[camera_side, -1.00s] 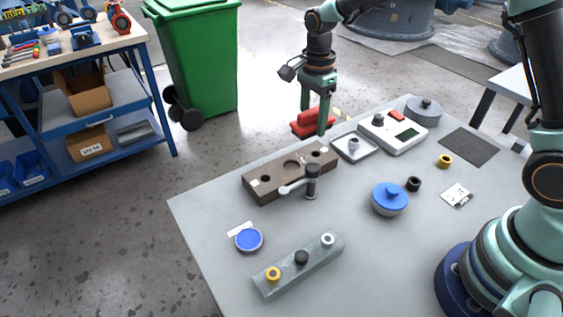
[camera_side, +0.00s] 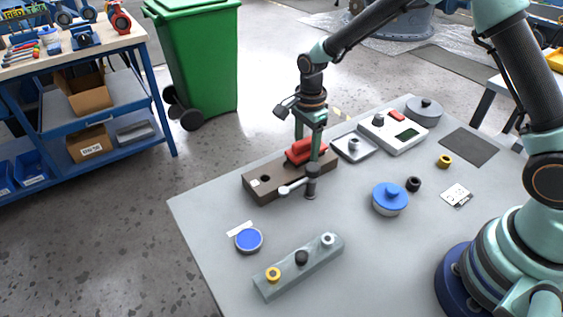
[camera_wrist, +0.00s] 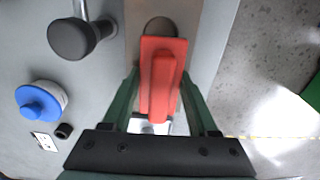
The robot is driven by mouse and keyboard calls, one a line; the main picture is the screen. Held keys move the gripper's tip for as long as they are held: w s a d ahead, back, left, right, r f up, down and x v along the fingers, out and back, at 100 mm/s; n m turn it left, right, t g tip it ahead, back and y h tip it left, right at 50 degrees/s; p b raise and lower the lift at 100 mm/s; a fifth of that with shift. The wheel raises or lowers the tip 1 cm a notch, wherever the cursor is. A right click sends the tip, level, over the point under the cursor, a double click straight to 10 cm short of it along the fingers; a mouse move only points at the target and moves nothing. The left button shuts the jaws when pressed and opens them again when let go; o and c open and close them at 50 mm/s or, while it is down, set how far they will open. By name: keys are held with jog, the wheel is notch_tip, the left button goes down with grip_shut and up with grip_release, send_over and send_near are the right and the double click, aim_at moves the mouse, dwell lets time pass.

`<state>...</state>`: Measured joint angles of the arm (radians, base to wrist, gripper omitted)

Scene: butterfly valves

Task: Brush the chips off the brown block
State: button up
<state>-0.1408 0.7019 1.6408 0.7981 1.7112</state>
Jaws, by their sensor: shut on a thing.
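The brown block (camera_side: 262,188) lies near the far left edge of the table, with round recesses in its top. A small pale spot, perhaps a chip, shows on its left end; other chips are too small to tell. My gripper (camera_side: 306,150) is shut on a red brush (camera_side: 301,153) above the block's right part. In the wrist view the brush (camera_wrist: 162,75) sits between my fingers, over the block (camera_wrist: 190,22) and partly covering a recess. The brush's underside is hidden, so I cannot tell whether it touches the block.
A dark post with a lever (camera_side: 311,183) stands close in front of the block. A square tray (camera_side: 354,147) and a scale (camera_side: 393,134) are to the right. A blue-knobbed lid (camera_side: 390,198) and a grey fixture bar (camera_side: 299,267) stand nearer. Bare table lies between them.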

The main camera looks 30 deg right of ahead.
jog(key=shift+a, duration=1.35)
jog(key=d, duration=0.4)
jog(key=shift+s+a, duration=0.1)
jog(key=shift+s, duration=0.3)
jog(key=shift+a, duration=1.6)
jog(key=shift+d, duration=1.55)
jog(key=shift+w+d+r, duration=0.1)
jog(key=shift+r, duration=4)
